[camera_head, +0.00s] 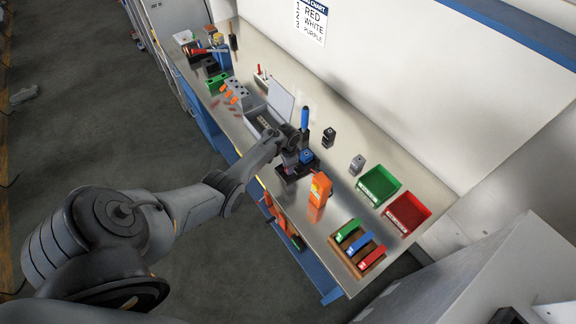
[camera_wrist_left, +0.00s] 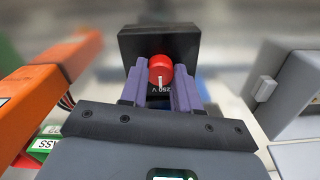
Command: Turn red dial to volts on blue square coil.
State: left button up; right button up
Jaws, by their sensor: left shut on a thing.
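In the left wrist view a red dial (camera_wrist_left: 161,68) with a white pointer line sits on the face of a black block (camera_wrist_left: 140,42). The line points down in the picture, toward a partly covered print that reads like "250 V". The purple fingers of my left gripper (camera_wrist_left: 161,84) are shut on the dial, one on each side. In the head view my left gripper (camera_head: 291,157) is low over the bench, beside a small blue square piece (camera_head: 306,156) that looks like the blue coil. The dial is hidden there. My right gripper is not in view.
An orange device (camera_head: 320,189) stands close to my left gripper; an orange body (camera_wrist_left: 62,88) is at the wrist view's left. Green (camera_head: 379,185) and red (camera_head: 407,213) bins and a wooden tray (camera_head: 343,254) lie to the right. A grey box (camera_wrist_left: 295,88) is close right.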

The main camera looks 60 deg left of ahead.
pick_arm(q)
jog(key=o, duration=1.1)
jog(key=shift+c, duration=0.2)
jog(key=shift+r, duration=0.15)
notch_tip(320, 180, up, 10)
jog(key=p, duration=0.2)
jog(key=shift+r, duration=0.25)
